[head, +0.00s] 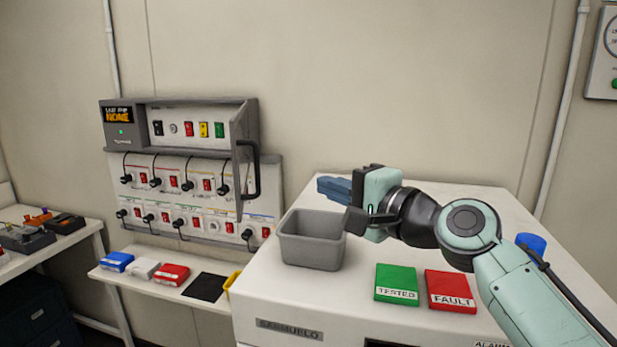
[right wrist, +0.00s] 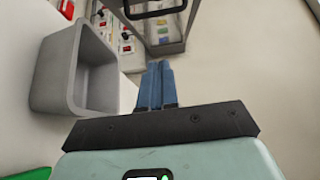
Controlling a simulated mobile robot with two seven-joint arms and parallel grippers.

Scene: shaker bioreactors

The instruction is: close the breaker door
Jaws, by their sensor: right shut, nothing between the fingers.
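The grey breaker door (head: 238,165) stands open at the right side of the wall panel, swung out toward me and seen nearly edge-on. Its dark handle (head: 255,172) faces right. In the right wrist view the door (right wrist: 172,38) and part of its handle (right wrist: 150,8) show at the top, beyond the fingertips. My right gripper (head: 332,188) is shut and empty, with blue fingers pointing left toward the door. It is to the right of the handle and apart from it, above the grey bin. Its closed fingers (right wrist: 158,80) show in the wrist view. My left gripper is out of view.
A grey open bin (head: 312,252) stands on the white machine (head: 300,305), close to my right gripper. Green (head: 397,284) and red (head: 450,291) cards and a blue cylinder (head: 531,242) are also on it. A shelf (head: 135,280) below the panel holds small boxes.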

